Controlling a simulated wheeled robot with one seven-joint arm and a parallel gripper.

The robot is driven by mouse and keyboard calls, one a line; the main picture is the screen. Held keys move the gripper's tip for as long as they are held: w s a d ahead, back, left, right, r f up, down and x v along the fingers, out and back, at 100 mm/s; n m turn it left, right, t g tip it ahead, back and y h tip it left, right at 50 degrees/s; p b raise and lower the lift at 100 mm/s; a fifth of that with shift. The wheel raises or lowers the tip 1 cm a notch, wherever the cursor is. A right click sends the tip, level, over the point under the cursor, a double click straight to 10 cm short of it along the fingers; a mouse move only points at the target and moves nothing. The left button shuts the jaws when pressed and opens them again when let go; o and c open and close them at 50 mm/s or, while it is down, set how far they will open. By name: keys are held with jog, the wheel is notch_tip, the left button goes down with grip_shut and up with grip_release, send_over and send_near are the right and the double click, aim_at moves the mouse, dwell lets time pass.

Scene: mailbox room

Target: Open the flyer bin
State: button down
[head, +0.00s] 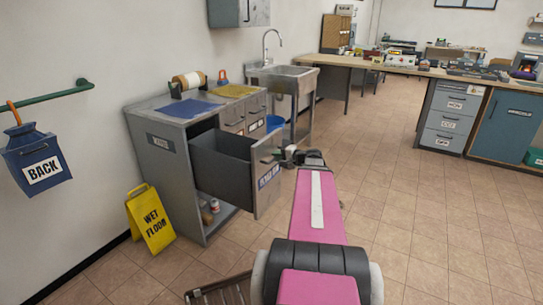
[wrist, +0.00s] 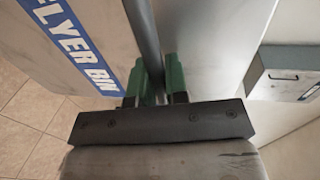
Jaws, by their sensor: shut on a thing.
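The flyer bin (head: 222,165) is a dark grey drawer pulled well out of the grey cabinet (head: 180,190); its open top shows an empty-looking inside. Its front carries a blue label, which reads "FLYER BIN" in the wrist view (wrist: 72,42). My gripper (head: 288,155) is at the drawer's front, near its upper edge. In the wrist view my gripper's green fingers (wrist: 155,86) are shut on the drawer's handle (wrist: 143,40), a dark bar running between them. The exact contact is partly hidden by the fingers.
A yellow wet floor sign (head: 151,218) stands left of the cabinet. A blue box marked BACK (head: 38,160) hangs from a green wall rail. A sink (head: 283,75) stands behind the cabinet. Tiled floor to the right is clear up to the desk (head: 440,105).

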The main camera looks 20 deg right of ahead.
jog(key=shift+d, duration=0.1)
jog(key=c, duration=1.1)
grip_release()
jog(key=shift+s, duration=0.1)
jog(key=v, duration=1)
jog(key=shift+s+d, duration=0.2)
jog(key=shift+s, duration=0.1)
